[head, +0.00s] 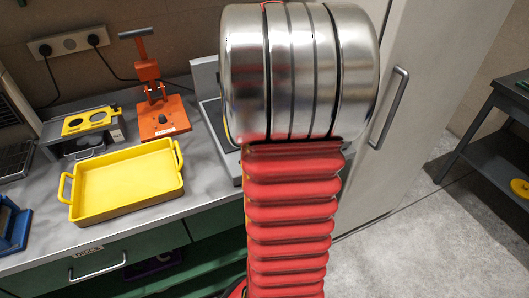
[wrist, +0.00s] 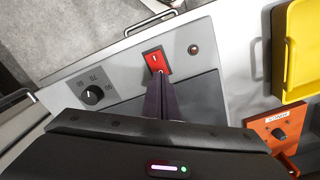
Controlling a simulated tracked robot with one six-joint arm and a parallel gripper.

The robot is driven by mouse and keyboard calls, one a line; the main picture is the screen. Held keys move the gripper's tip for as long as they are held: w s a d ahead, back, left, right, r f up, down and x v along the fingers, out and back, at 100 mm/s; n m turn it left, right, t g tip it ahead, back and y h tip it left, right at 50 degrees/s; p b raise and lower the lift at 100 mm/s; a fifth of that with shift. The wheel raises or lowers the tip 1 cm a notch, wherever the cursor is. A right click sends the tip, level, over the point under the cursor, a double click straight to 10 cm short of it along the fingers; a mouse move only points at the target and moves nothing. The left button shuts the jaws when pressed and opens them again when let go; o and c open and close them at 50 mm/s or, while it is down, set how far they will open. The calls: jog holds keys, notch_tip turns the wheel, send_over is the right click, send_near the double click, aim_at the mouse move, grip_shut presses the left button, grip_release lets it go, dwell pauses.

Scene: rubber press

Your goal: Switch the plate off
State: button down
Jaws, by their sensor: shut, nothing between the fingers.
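The plate's grey control panel (wrist: 125,80) shows in the wrist view. On it is a red rocker switch (wrist: 155,61) with a small white mark. A black knob with numbers (wrist: 92,94) is to the left, and a small round brownish lamp (wrist: 193,49) is to the right. My gripper (wrist: 160,78) is shut and empty, its dark fingertips right at the lower edge of the switch; I cannot tell whether they touch it. In the head view my arm hides the gripper and most of the plate unit (head: 207,78).
A yellow tray (head: 125,183) stands on the grey bench; it also shows in the wrist view (wrist: 298,88). Behind it are an orange press (head: 160,118) and a grey box with a yellow top (head: 88,122). A tall pale cabinet (head: 415,60) stands to the right.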

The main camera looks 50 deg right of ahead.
jog(key=shift+r, duration=2)
jog(key=a+f, duration=0.1)
jog(key=a+f+n, duration=0.1)
jog(key=shift+s+a+f, duration=0.1)
jog(key=shift+s+a, duration=0.1)
jog(key=shift+a, duration=0.15)
jog(key=a+r+n+t, duration=0.1)
jog(key=a+n+t, duration=0.1)
jog(key=a, duration=0.9)
jog(key=s+a+r+n+t, duration=0.1)
jog(key=a+n, duration=0.4)
jog(key=a, duration=0.6)
jog(key=a+r+n+t, duration=0.2)
jog(key=a+n, duration=0.2)
jog(key=a, duration=0.7)
jog(key=shift+s+a+r+t, duration=0.25)
jog(key=shift+s+a+t, duration=0.05)
jog(key=shift+s, duration=0.1)
